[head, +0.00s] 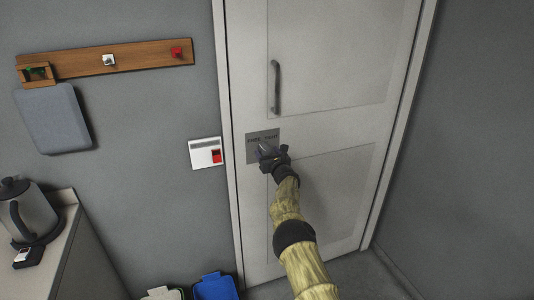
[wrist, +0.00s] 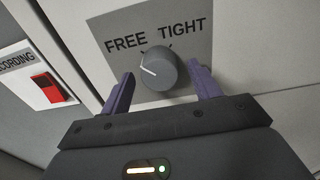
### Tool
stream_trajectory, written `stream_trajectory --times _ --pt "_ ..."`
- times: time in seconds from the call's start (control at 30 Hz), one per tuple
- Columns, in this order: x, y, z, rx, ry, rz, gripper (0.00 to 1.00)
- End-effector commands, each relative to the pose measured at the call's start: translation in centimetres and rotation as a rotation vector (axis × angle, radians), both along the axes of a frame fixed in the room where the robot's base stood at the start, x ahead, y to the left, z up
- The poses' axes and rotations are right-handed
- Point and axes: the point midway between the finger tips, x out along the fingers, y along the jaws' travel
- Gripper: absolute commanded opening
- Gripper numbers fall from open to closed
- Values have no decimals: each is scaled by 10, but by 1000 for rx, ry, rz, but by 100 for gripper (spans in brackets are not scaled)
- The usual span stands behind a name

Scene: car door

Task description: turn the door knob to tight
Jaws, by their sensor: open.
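The door knob (wrist: 160,70) is a round dark grey knob on a grey plate marked FREE on the left and TIGHT on the right. Its white pointer line slants up and left, on the FREE side. My gripper (wrist: 158,86) is open, with one purple finger on each side of the knob; I cannot tell whether either finger touches it. In the head view, my gripper (head: 268,150) is in front of the lower part of the plate (head: 263,136) and hides the knob. The plate is on the pale door (head: 330,130).
A vertical handle (head: 275,87) is above the plate. A white wall box with a red switch (head: 216,156) is left of the door frame.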

Motion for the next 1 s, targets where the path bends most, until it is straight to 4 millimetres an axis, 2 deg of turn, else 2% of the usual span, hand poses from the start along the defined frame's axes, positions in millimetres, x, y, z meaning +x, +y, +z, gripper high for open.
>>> stream_trajectory --times 0.5,0.73,1.0 --pt "5 2 0 1 0 -1 62" --pt "5 2 0 1 0 -1 18" --pt "5 2 0 15 6 -1 18"
